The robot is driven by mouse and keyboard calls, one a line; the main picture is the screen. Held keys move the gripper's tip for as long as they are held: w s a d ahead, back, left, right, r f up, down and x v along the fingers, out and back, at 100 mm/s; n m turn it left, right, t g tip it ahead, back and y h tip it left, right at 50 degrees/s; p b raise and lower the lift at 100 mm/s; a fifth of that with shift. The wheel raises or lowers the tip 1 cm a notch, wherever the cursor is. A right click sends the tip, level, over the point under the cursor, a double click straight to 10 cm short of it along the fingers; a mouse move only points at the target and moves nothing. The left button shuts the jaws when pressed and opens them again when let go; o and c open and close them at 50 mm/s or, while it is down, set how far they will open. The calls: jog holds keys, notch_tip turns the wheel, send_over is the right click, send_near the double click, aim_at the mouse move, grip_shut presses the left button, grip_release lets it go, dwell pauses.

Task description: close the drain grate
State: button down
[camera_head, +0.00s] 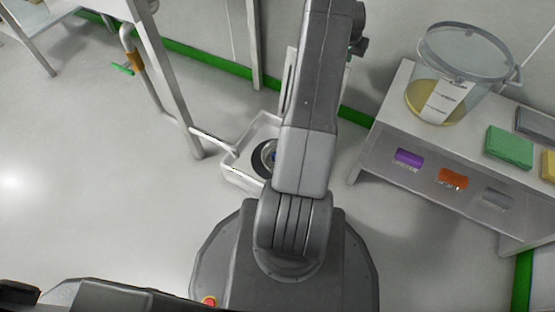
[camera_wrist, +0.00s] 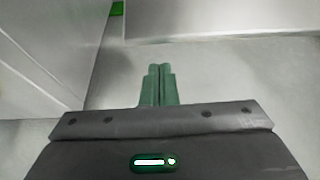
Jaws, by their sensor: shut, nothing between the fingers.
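A white square basin (camera_head: 238,178) sits on the floor, partly hidden behind my arm in the head view. A dark round ring (camera_head: 258,161), which looks like the drain opening, shows inside it. An upright pale panel (camera_head: 289,75) with a dark slot stands behind my arm beyond the basin; I cannot tell whether it is the raised grate. My gripper (camera_wrist: 159,72) shows in the wrist view with its green fingers together and nothing between them. It points over bare grey floor, apart from any surface I can see. In the head view my gripper is hidden.
A metal bench (camera_head: 384,141) at the right carries a clear bucket (camera_head: 440,100) and a green box (camera_head: 509,147). A pipe with a green-handled valve (camera_head: 124,69) and a metal leg (camera_head: 172,85) stand left of the basin. The left floor is clear.

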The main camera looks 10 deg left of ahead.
notch_tip(320, 180, down, 5)
jog(key=b, duration=0.3)
dwell(0.5)
jog(key=shift+s+a+b, duration=0.85)
jog(key=shift+s+a, duration=1.65)
jog(key=shift+s, duration=3.5)
notch_tip(320, 180, up, 11)
jog(key=p, duration=0.7)
jog(key=shift+f, duration=0.15)
notch_tip(320, 180, down, 10)
jog(key=b, duration=0.7)
